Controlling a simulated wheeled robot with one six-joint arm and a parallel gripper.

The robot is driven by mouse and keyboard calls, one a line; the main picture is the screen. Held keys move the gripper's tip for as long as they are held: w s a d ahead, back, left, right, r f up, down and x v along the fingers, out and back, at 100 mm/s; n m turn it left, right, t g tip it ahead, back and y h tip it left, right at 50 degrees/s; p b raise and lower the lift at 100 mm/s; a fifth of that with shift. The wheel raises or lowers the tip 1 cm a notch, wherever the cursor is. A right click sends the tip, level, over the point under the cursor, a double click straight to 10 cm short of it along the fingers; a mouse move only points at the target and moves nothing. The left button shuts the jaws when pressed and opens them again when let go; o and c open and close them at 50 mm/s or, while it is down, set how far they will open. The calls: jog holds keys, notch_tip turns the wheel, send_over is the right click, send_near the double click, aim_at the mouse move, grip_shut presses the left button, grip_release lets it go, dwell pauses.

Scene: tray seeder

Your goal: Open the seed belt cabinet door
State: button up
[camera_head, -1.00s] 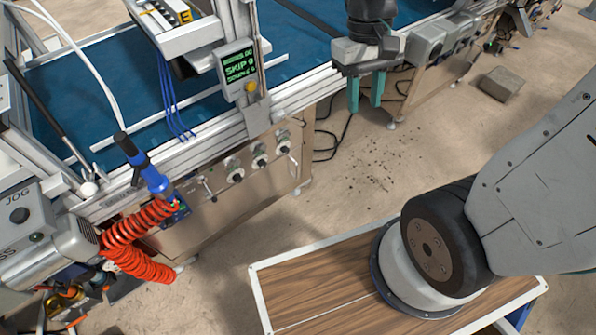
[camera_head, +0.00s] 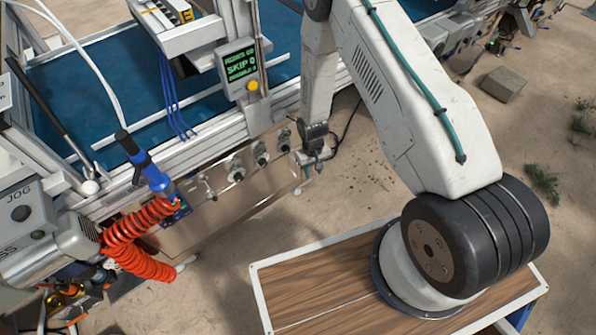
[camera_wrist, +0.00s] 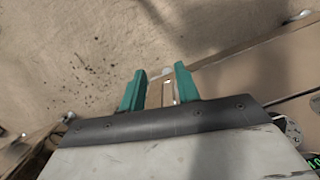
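The cabinet front (camera_head: 240,200) is a tan metal panel under the blue belt at the left in the head view. It looks closed; I cannot make out a door handle or a door seam. My gripper (camera_head: 316,155) is at the panel's right end, beside the row of knobs. In the wrist view my gripper (camera_wrist: 160,82) has its two teal fingers apart. A pale narrow piece shows between and beyond them; I cannot tell whether it touches either finger. In the head view the fingertips are not clear.
Several round knobs (camera_head: 260,152) sit along the panel's top. A display (camera_head: 240,66) reading SKIP 0 hangs above. A red coiled hose (camera_head: 140,245) hangs at the left. A grey block (camera_head: 503,83) lies on the floor at right. Open dirt floor lies right of the cabinet.

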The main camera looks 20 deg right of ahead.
notch_tip(320, 180, down, 9)
jog(key=w+t, duration=0.2)
jog(key=t, duration=0.4)
send_near(298, 177)
jog(key=shift+y, duration=0.3)
jog(key=w+f, duration=0.4)
jog(key=f, duration=0.1)
jog(key=shift+w+d, duration=0.25)
grip_shut()
